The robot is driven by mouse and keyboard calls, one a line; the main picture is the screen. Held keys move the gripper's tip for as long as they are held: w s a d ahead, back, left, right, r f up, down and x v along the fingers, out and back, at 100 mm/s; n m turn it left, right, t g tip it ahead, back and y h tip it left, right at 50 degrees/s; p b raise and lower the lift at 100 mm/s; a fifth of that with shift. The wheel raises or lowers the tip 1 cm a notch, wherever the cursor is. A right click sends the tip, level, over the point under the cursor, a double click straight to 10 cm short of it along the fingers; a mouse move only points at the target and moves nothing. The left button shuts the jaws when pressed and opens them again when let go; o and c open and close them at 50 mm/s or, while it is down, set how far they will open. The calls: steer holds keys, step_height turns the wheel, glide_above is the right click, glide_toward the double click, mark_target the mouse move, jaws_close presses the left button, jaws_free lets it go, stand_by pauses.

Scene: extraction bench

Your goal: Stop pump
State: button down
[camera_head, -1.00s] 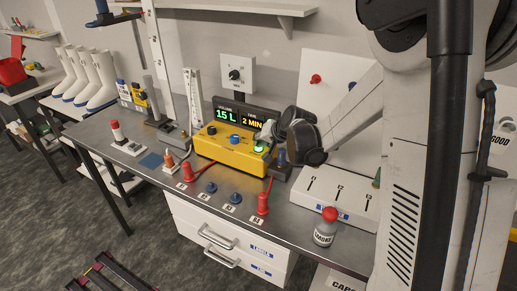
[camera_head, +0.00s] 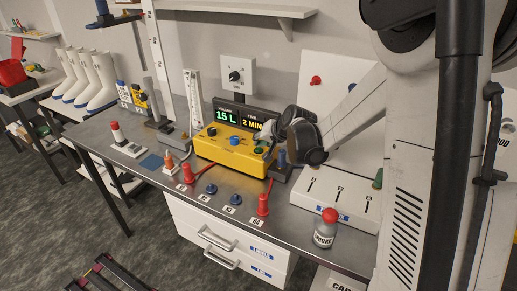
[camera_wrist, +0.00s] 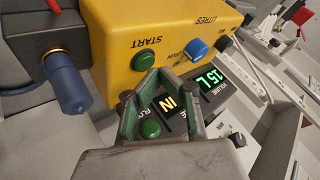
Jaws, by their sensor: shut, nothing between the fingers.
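The yellow pump box (camera_head: 232,153) stands on the bench with a dark display panel (camera_head: 228,116) behind it reading 15 L and 2 MIN. A green button (camera_head: 260,150), marked START in the wrist view (camera_wrist: 143,61), is on its top and is unlit. A blue knob (camera_wrist: 197,49) is beside it. My gripper (camera_wrist: 158,78) is shut and empty, its tips over the box edge close to the START button. I cannot tell whether they touch the box. A dark green round lamp or button (camera_wrist: 150,129) on the panel shows between the fingers, its label partly hidden.
Red and blue plugs (camera_head: 263,205) stand along the bench front. A grey bottle with a red cap (camera_head: 326,228) and a white box with slots (camera_head: 335,196) are at right. A blue cylinder on a dark block (camera_wrist: 69,88) is beside the pump, near my gripper.

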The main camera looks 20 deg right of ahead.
mark_target(259, 149)
steer(key=shift+r, duration=0.3)
steer(key=shift+r, duration=0.1)
steer(key=shift+r+p, duration=1.35)
steer(key=shift+r, duration=1.05)
steer(key=shift+s+r, duration=0.1)
steer(key=shift+s, duration=0.05)
steer(key=s+a+r+n+g+h+b, duration=0.1)
steer(key=s+r+n+b, duration=0.15)
steer(key=s, duration=1.05)
steer(key=s+r+n+h+b, duration=0.1)
steer(key=s+r+h+b, duration=0.15)
steer(key=s, duration=1.05)
steer(key=s+f+b, duration=0.1)
steer(key=s+f, duration=0.2)
steer(key=s, duration=0.6)
steer(key=shift+s+d+n, duration=0.4)
steer(key=shift+n, duration=0.05)
